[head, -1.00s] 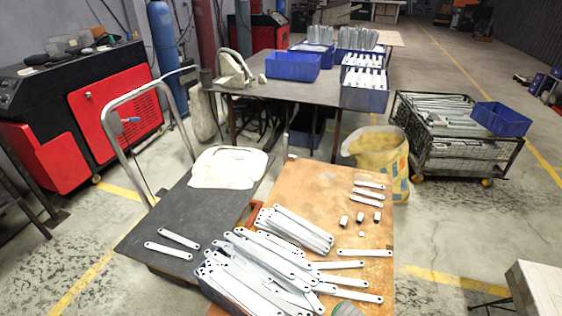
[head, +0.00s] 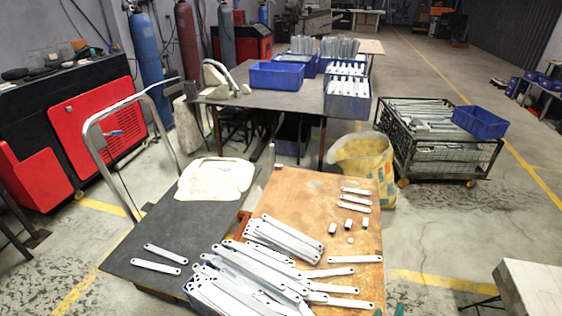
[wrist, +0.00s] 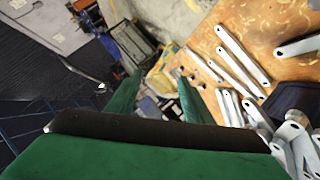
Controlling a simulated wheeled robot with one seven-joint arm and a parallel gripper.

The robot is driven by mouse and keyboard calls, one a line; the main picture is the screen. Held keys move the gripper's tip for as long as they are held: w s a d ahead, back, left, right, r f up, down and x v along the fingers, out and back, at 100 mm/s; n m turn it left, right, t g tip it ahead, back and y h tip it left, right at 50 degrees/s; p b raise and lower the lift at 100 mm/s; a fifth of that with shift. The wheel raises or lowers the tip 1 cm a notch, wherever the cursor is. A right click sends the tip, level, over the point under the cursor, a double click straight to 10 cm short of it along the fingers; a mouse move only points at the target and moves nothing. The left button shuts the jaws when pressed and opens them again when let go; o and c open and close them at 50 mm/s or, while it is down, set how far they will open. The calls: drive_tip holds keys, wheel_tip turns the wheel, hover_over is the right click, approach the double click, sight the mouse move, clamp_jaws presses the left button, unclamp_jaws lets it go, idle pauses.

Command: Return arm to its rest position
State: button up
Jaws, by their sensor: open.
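My gripper (wrist: 160,88) shows in the wrist view as two green fingers spread apart with nothing between them. It is open and appears to be in the air, pointing toward the floor and the bench area. The rest of my arm is out of view there. Galvanized brackets (head: 285,240) lie piled on the wooden board (head: 300,190), and they also show at the right of the wrist view (wrist: 243,57).
A dark table (head: 165,225) with two loose brackets and a white cloth adjoins the board. A blue bin (head: 276,75) stands on the table behind. A yellow sack (head: 362,160) and wire cart (head: 440,140) stand right. Floor between board and right-hand white table (head: 535,290) is clear.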

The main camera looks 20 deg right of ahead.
drive_tip(key=s+a+n+t+y, duration=0.15)
drive_tip(key=s+a, duration=0.25)
drive_tip(key=a, duration=0.5)
drive_tip(key=s+a+n+t+y, duration=0.1)
drive_tip(key=s+a+t+y, duration=0.15)
drive_tip(key=a, duration=0.65)
drive_tip(key=s+a+n+t+y, duration=0.2)
drive_tip(key=s+a+y, duration=0.15)
drive_tip(key=a, duration=0.65)
drive_tip(key=s+a+r+m+y, duration=0.1)
drive_tip(key=s+a+r+m, duration=0.1)
drive_tip(key=a, duration=0.5)
drive_tip(key=s+a+r+m+t+y, duration=0.1)
drive_tip(key=s+a+r+m, duration=0.1)
drive_tip(key=s+a+r, duration=0.3)
drive_tip(key=s+a, duration=0.2)
drive_tip(key=a, duration=0.1)
drive_tip(key=shift+s+r+t, duration=0.25)
drive_tip(key=shift+s+t, duration=0.05)
